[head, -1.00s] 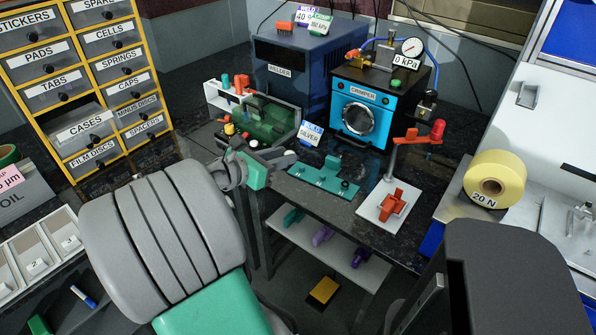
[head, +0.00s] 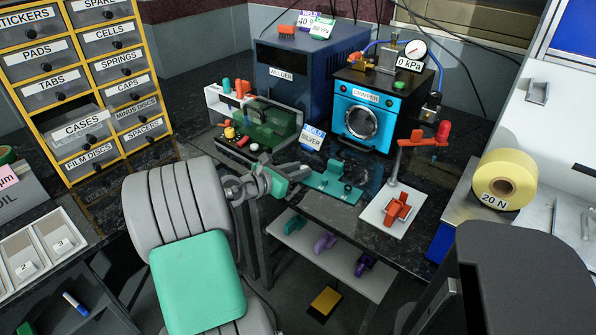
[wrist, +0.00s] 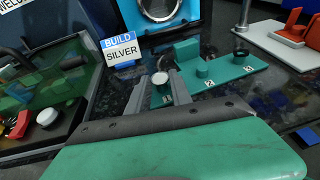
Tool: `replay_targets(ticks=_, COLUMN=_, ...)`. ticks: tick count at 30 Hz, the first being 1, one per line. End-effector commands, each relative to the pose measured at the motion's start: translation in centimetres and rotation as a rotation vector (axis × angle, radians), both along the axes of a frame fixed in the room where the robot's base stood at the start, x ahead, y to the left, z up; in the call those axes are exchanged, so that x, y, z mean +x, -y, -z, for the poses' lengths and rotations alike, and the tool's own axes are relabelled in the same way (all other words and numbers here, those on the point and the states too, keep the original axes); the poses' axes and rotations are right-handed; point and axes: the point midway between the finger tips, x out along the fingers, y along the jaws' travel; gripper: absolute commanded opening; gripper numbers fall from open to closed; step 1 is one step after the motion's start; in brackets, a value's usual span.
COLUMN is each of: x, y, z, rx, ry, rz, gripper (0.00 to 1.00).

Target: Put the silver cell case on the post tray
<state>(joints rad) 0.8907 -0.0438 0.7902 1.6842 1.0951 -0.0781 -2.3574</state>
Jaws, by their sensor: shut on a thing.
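The silver cell case (wrist: 160,78) is a small round pale disc between the fingertips of my gripper (wrist: 160,88) in the wrist view. My gripper is shut on it. The teal post tray (wrist: 222,72) lies on the dark bench, with numbered posts. The case is over the post marked 1; I cannot tell whether it touches. The middle post is bare and the far post carries a dark ring (wrist: 240,54). In the head view my gripper (head: 286,176) is at the left end of the tray (head: 345,190), and its fingers hide the case.
A "BUILD SILVER" sign (head: 312,137) stands just behind the tray. The blue crimper (head: 362,118) is behind it. A green-windowed fixture (head: 270,128) is to the left. A white plate with a red holder (head: 397,207) is to the right.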

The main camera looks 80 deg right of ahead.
Motion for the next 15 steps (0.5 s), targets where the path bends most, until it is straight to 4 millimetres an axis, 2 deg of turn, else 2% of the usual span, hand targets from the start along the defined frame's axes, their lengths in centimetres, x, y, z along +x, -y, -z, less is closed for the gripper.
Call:
replay_targets(ticks=1, x=-0.01, y=-0.02, z=0.18, rx=0.002, ry=-0.001, rz=0.0, gripper=0.13)
replay_targets(ticks=2, x=0.0, y=-0.02, z=0.23, rx=0.001, ry=0.0, rz=0.0, gripper=0.27)
replay_targets(ticks=9, x=0.0, y=-0.02, z=0.2, rx=0.0, ry=-0.001, rz=0.0, gripper=0.46)
replay_targets(ticks=15, x=0.0, y=-0.02, z=0.19, rx=0.0, ry=-0.001, rz=0.0, gripper=0.48)
